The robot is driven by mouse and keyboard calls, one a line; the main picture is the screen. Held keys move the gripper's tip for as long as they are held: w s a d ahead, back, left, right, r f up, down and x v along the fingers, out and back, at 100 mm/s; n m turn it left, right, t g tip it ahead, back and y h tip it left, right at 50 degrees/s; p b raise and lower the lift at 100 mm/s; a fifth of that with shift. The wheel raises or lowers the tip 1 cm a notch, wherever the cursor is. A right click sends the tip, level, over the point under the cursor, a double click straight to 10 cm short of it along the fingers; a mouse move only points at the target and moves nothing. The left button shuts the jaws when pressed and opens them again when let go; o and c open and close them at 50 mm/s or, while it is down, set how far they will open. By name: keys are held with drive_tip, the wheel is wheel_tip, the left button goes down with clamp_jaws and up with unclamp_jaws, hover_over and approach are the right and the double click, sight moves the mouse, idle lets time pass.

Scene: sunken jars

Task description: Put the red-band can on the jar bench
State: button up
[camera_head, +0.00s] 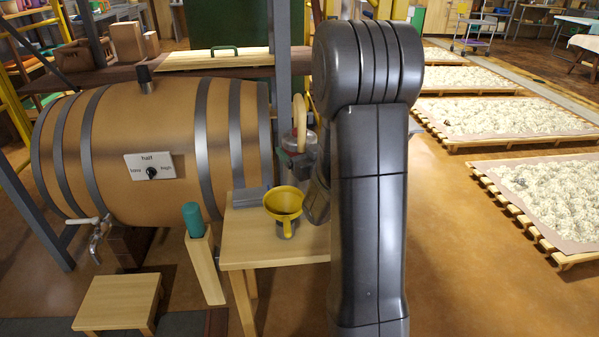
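No can with a clear red band can be made out for certain. A greyish see-through vessel (293,178) with a bit of red near its top stands behind the small wooden bench (245,250), partly hidden by my arm. A yellow funnel (284,201) sits on a small dark jar or cup on that bench; I cannot tell whether this is the jar bench. My arm fills the middle of the view. Dark parts beside it, close to the vessel, seem to be my gripper (308,160); its fingers are mostly hidden and I cannot tell whether they hold anything.
A large barrel (225,135) with a dial and a tap lies at left. A low stool (120,300) and a post with a teal top (205,262) stand in front. Pallets of pale material (500,118) line the right. The brown floor between is clear.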

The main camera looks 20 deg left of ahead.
drive_tip(key=c, duration=1.4)
drive_tip(key=shift+r, duration=0.25)
drive_tip(key=shift+c, duration=0.4)
